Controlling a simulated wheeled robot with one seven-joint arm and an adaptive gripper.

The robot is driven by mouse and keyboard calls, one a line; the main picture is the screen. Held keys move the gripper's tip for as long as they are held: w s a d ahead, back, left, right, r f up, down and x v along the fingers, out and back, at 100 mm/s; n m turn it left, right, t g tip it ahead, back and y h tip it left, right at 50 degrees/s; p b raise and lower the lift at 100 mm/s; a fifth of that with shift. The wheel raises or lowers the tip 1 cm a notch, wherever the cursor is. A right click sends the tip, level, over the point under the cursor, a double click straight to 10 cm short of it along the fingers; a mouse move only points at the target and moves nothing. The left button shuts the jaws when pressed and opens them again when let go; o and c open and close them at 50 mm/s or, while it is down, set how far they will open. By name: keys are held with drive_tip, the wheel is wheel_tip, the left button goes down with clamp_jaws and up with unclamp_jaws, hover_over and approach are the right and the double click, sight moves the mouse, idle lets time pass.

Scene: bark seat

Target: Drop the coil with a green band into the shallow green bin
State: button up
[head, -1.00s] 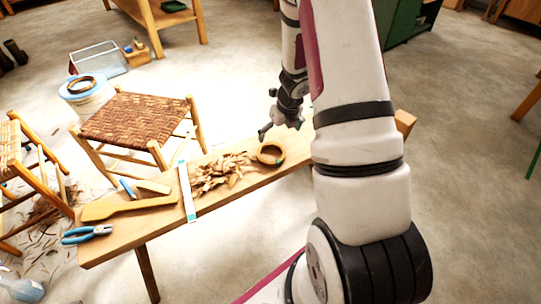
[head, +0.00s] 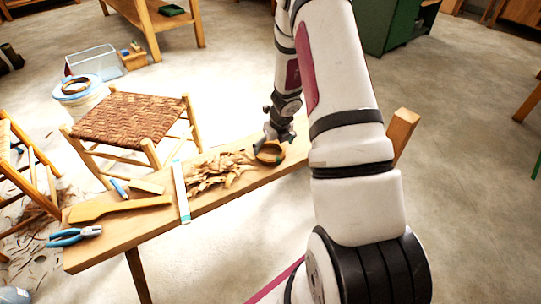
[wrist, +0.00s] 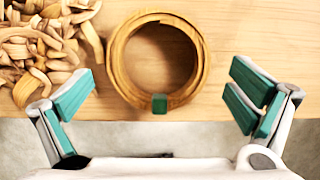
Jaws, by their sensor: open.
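The coil (head: 270,158) is a tan ring lying flat on the wooden bench. In the wrist view the coil (wrist: 122,62) is ahead of my gripper, with a small green band (wrist: 159,103) on its near side. My gripper (head: 273,143) is open and empty, just above and partly in front of the coil. In the wrist view the fingers of my gripper (wrist: 161,92) stand apart on either side of the band. A shallow green bin (head: 172,11) sits on a wooden table at the back left.
Bark strips (head: 218,174) lie left of the coil on the bench (head: 150,228). A white strip, a wooden paddle and blue pliers (head: 75,236) lie further left. A woven stool (head: 128,118) stands behind. Another coil (head: 75,86) rests on a bucket.

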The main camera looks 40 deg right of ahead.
drive_tip(key=b+x, duration=0.1)
drive_tip(key=x, duration=0.1)
drive_tip(key=shift+w+f, duration=0.1)
drive_tip(key=shift+f, duration=0.3)
drive_tip(key=shift+r, duration=0.1)
drive_tip(key=c, duration=1)
drive_tip(key=shift+c, duration=0.2)
drive_tip(key=shift+r, duration=0.1)
